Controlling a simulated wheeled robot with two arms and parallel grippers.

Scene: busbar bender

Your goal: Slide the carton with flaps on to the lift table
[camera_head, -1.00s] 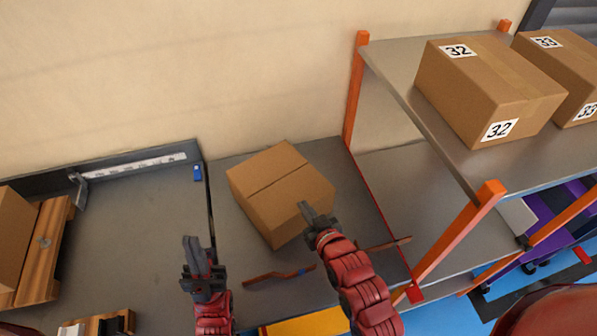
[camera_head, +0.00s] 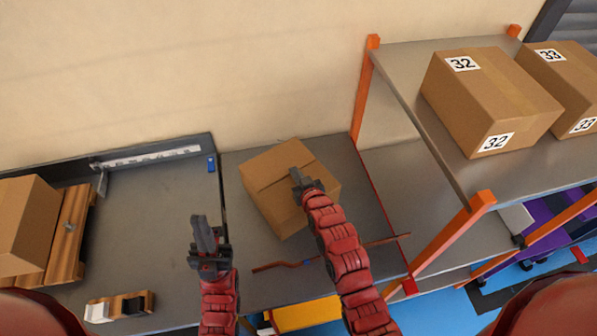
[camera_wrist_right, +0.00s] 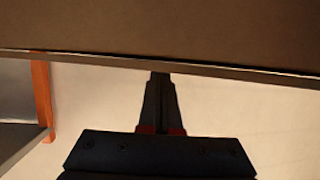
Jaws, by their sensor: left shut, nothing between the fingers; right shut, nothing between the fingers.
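The brown carton (camera_head: 268,191), with a seam across its top, sits at an angle on a grey surface (camera_head: 262,280) in the middle of the head view. Which grey surface is the lift table I cannot tell for sure. My right gripper (camera_head: 297,178) is shut and empty, overlapping the carton's top in the head view. In the right wrist view its closed fingers (camera_wrist_right: 160,80) end at the edge of a brown face, likely the carton (camera_wrist_right: 160,25); contact is unclear. My left gripper (camera_head: 203,225) is shut and empty, left of the carton over the seam between surfaces.
An orange-posted shelf (camera_head: 430,150) at right carries numbered cartons (camera_head: 490,95). A thin brown bar (camera_head: 345,250) lies before the carton.

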